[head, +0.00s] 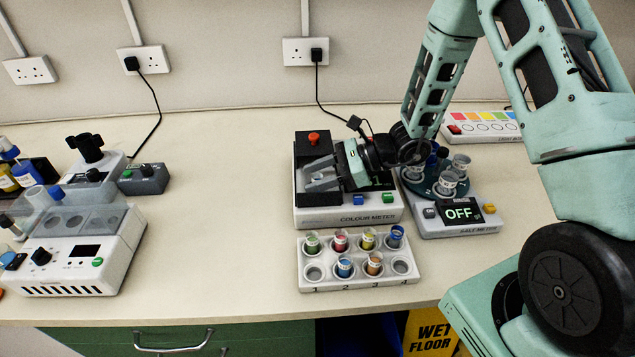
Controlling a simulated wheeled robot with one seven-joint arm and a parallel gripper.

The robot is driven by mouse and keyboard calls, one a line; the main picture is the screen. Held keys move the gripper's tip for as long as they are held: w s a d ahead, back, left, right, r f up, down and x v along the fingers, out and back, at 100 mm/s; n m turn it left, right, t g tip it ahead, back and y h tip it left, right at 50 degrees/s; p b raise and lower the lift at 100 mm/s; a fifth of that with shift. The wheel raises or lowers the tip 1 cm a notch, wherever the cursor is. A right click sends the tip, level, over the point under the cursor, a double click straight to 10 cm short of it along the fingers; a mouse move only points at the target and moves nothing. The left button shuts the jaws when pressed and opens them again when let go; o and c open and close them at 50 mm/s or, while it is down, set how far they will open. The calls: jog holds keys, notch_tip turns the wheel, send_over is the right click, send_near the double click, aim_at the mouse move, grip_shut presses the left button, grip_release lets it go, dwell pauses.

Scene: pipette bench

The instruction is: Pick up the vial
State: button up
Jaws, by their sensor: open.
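Several small vials stand upright in a white rack (358,283) in front of the colour meter (330,217). In its back row are a green vial (312,244), a pink vial (340,241), a yellow vial (368,239) and a blue-capped vial (396,236). In its front row are a blue vial (345,267) and an orange vial (374,264). Which vial is meant cannot be told. My gripper (318,174) is open over the colour meter, fingers toward the left, behind the rack and apart from its vials. It hides part of the meter.
Right of the meter, a scale (457,229) reading OFF carries a dark round holder with several cups (447,182). A light box (485,128) lies behind. White lab equipment (72,274) fills the left. The bench (220,210) between is clear.

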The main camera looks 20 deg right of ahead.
grip_shut()
